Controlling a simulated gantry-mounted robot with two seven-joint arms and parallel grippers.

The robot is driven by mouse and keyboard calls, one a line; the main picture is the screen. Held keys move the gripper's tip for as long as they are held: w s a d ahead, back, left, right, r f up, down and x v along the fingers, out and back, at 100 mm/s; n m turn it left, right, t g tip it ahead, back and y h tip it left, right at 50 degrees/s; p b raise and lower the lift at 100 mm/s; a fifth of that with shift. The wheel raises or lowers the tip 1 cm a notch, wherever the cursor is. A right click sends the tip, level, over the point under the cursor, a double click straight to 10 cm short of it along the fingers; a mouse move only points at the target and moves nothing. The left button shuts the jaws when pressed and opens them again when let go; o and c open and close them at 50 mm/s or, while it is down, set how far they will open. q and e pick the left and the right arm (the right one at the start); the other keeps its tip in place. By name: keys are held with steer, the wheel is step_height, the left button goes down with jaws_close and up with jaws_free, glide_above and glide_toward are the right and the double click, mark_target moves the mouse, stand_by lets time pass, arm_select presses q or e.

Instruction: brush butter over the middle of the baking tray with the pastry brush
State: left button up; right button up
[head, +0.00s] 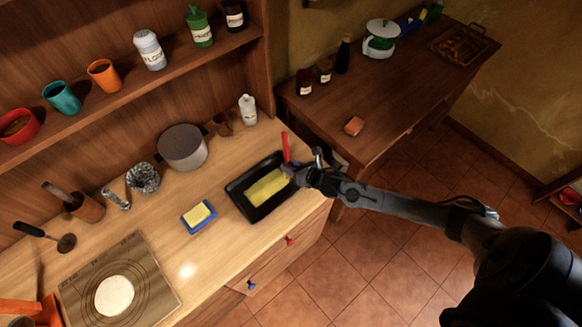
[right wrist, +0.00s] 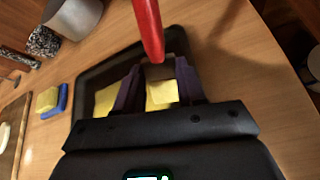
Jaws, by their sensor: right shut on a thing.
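The black baking tray (head: 237,199) lies on the wooden counter, with a yellow butter-coloured patch (head: 267,188) along its middle. My right gripper (head: 290,171) is over the tray's right side, shut on the pastry brush (head: 285,147), whose red handle points up. In the right wrist view the red handle (right wrist: 147,30) rises from between the fingers (right wrist: 160,73), with the tray (right wrist: 92,73) behind. The bristles are hidden or blend with the yellow, so I cannot tell whether they touch the tray. A yellow butter block (head: 199,213) sits on a blue dish (head: 187,221) left of the tray. My left gripper is out of view.
A grey pot (head: 183,147) and a white bottle (head: 247,110) stand behind the tray. A mat (head: 75,292) with round dough (head: 114,296) lies at the front left. A shelf of cups and jars runs above. Another counter (head: 378,108) stands at the right, across a gap.

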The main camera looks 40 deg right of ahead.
mark_target(291, 162)
steer(key=r, duration=0.1)
steer(key=r+p, duration=0.2)
steer(key=r, duration=0.1)
steer(key=shift+a, duration=0.35)
arm_select(q)
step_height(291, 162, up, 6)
steer(key=p, duration=0.3)
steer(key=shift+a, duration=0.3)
arm_select(e)
step_height(291, 162, up, 4)
steer(key=shift+f, duration=0.1)
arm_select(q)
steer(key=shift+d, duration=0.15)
